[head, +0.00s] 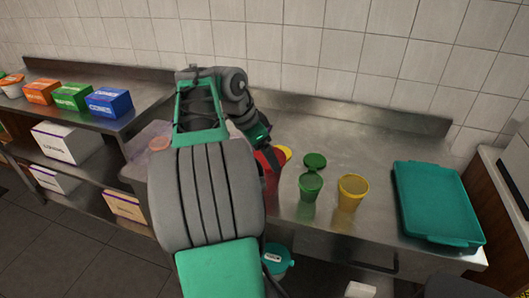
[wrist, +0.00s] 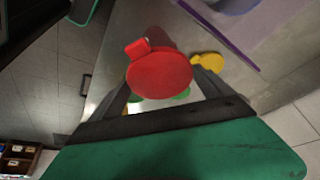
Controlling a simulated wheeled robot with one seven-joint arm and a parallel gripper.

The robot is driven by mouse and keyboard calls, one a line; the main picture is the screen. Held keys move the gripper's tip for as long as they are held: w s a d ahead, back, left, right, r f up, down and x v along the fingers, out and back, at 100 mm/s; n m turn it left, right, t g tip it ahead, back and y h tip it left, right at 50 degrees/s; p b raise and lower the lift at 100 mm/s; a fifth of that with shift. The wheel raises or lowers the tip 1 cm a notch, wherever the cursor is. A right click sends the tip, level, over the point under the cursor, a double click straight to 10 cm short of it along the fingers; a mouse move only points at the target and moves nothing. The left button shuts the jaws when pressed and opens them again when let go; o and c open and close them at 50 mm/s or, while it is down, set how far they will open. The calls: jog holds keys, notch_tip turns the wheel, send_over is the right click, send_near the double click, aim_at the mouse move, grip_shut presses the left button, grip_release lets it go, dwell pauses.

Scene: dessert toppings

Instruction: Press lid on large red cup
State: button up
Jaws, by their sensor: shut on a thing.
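A large red cup (head: 271,172) stands on the steel counter (head: 350,140) in the head view, partly hidden behind my arm. In the wrist view a round red lid (wrist: 160,76) with a side tab lies between the fingers of my gripper (wrist: 161,84). My gripper is shut on this lid. Darker red of the cup (wrist: 158,37) shows just beyond the lid, so the lid is at the cup's top. I cannot tell whether the lid is fully seated. The gripper's fingertips are hidden in the head view.
A green cup (head: 310,187), a green lid (head: 315,160) and a yellow cup (head: 352,192) stand to the right. A yellow lid (wrist: 208,62) lies near the red cup. A teal tray (head: 437,202) is at far right. Coloured boxes (head: 72,97) line the left shelf.

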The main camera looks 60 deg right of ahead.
jog(key=shift+f, duration=0.15)
jog(key=o, duration=1)
jog(key=shift+o, duration=0.2)
notch_tip(320, 180, up, 6)
jog(key=p, duration=0.5)
jog(key=shift+p, duration=0.3)
jog(key=shift+c, duration=0.4)
